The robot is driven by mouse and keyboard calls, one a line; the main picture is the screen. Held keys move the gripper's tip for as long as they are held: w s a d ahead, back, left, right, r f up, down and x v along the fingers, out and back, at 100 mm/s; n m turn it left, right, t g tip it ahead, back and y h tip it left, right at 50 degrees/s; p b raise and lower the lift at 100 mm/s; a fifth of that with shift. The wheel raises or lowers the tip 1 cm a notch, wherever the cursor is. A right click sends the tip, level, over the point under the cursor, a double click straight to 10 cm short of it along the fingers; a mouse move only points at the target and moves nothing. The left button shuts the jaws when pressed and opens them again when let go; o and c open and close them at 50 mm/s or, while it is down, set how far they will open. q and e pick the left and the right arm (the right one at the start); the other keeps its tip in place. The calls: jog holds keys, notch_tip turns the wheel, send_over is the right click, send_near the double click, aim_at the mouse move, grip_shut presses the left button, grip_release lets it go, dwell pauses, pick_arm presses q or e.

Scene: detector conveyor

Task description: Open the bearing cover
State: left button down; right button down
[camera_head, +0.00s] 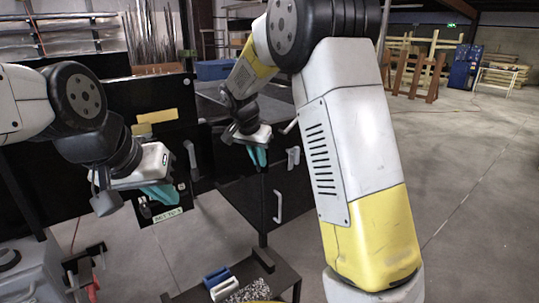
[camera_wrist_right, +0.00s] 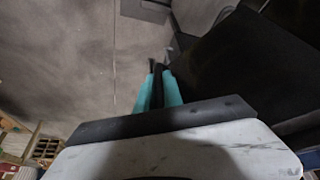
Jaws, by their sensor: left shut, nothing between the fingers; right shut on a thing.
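Black box-like housing panels with pale handles (camera_head: 279,206) stand in the middle of the head view; I cannot tell surely which panel is the bearing cover. My right gripper (camera_head: 257,157) has teal fingers pointing down at the top of the black front panel (camera_head: 240,195). In the right wrist view its fingers (camera_wrist_right: 158,88) are shut on a thin dark part (camera_wrist_right: 157,72), beside a large black panel (camera_wrist_right: 240,70). My left gripper (camera_head: 165,193) is shut and empty, in front of a black panel with a pale label (camera_head: 167,214).
A grey unit (camera_head: 30,275) stands at the lower left. Open concrete floor (camera_head: 470,200) lies to the right.

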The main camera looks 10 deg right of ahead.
jog(key=s+a+m+g+h, duration=0.1)
jog(key=s+a+m, duration=0.3)
jog(key=a, duration=0.3)
jog(key=s+a+m+g+h, duration=0.1)
jog(key=s+a+m+g, duration=0.1)
jog(key=s+a+m, duration=0.3)
jog(key=shift+a+m, duration=0.9)
jog(key=shift+a, duration=0.25)
jog(key=c, duration=1.8)
grip_release()
jog(key=shift+g, duration=0.3)
jog(key=shift+o, duration=0.2)
jog(key=v, duration=0.8)
jog(key=shift+s, duration=0.1)
jog(key=shift+c, duration=0.2)
